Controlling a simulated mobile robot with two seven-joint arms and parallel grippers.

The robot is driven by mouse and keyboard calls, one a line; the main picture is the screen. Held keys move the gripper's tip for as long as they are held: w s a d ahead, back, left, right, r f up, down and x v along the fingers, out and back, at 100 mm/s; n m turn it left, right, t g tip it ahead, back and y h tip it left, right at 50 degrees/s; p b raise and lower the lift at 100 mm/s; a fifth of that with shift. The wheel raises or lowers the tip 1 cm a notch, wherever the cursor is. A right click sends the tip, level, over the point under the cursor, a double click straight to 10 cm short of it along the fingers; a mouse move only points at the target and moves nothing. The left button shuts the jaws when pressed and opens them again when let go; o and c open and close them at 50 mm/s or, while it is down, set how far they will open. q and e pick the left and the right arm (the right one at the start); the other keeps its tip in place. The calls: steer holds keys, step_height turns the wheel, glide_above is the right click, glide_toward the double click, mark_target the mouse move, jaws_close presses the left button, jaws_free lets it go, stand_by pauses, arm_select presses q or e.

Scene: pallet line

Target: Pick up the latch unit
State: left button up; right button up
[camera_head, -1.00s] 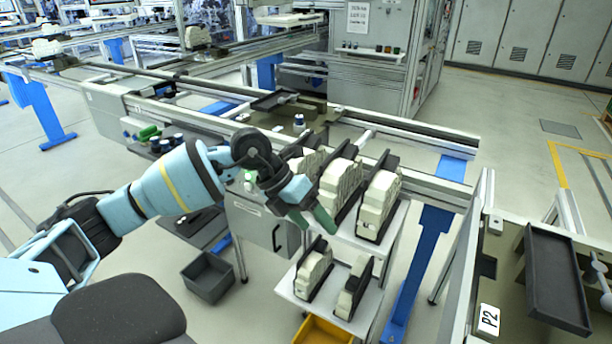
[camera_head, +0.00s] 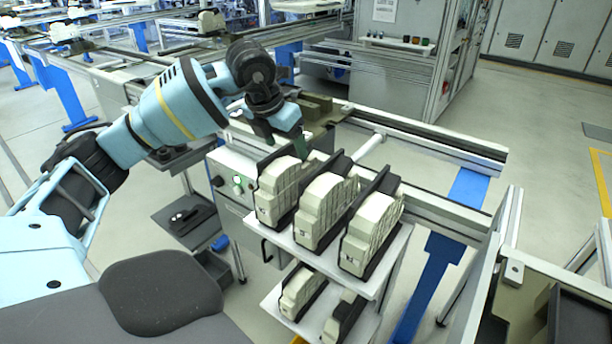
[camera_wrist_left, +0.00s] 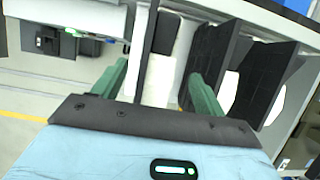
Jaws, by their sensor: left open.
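Several cream latch units stand in black holders on a white two-level rack. On the upper level are a left unit (camera_head: 276,194), a middle unit (camera_head: 322,212) and a right unit (camera_head: 368,236). My left gripper (camera_head: 283,137) is open, with its green fingers above the back of the left unit. In the left wrist view the open left gripper (camera_wrist_left: 157,92) has a pale block (camera_wrist_left: 160,78) between its fingers; whether they touch it is unclear. The task does not say which unit is meant. My right gripper is out of view.
Two more units, one of them here (camera_head: 302,292), stand on the lower rack level. A grey control box (camera_head: 234,180) with a green button is left of the rack. A conveyor rail (camera_head: 430,135) runs behind, and a blue post (camera_head: 428,280) stands to the right.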

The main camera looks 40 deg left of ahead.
mark_target(288, 158)
arm_select(q)
steer(key=shift+s+r, duration=0.1)
steer(key=shift+s, duration=0.3)
steer(key=shift+f, duration=0.45)
steer(key=shift+w+f, duration=0.55)
steer(key=shift+f, duration=0.35)
steer(key=shift+x, duration=2.4)
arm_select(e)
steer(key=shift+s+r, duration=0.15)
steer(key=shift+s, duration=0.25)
